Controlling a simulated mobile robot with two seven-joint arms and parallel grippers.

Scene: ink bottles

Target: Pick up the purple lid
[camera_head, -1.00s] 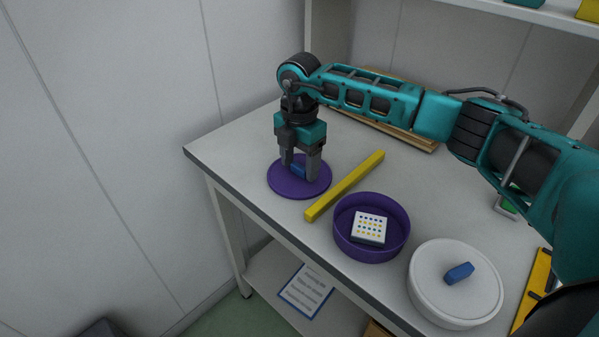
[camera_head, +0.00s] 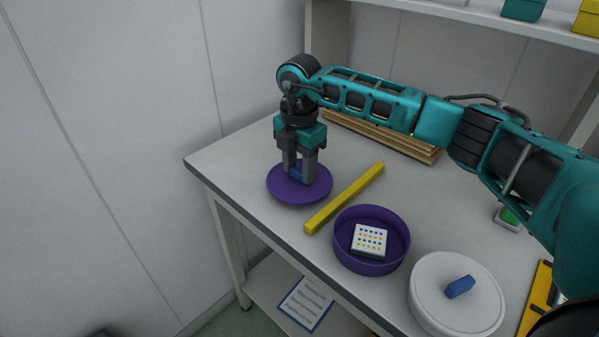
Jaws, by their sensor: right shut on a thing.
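The purple lid (camera_head: 286,195) is a round disc with a blue handle (camera_head: 296,174), near the left corner of the white table. My right gripper (camera_head: 298,178) is upright over it, its fingers shut on the blue handle. Whether the lid is clear of the tabletop is hard to tell. A purple round bowl (camera_head: 371,262) stands to the right, open, with a white dotted block (camera_head: 369,240) inside. My left gripper is not in view.
A yellow bar (camera_head: 345,198) lies between the lid and the bowl. A white round container with a white lid (camera_head: 435,296) and blue handle stands at the front right. Wooden boards (camera_head: 385,137) lie at the back. A wall is close on the left.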

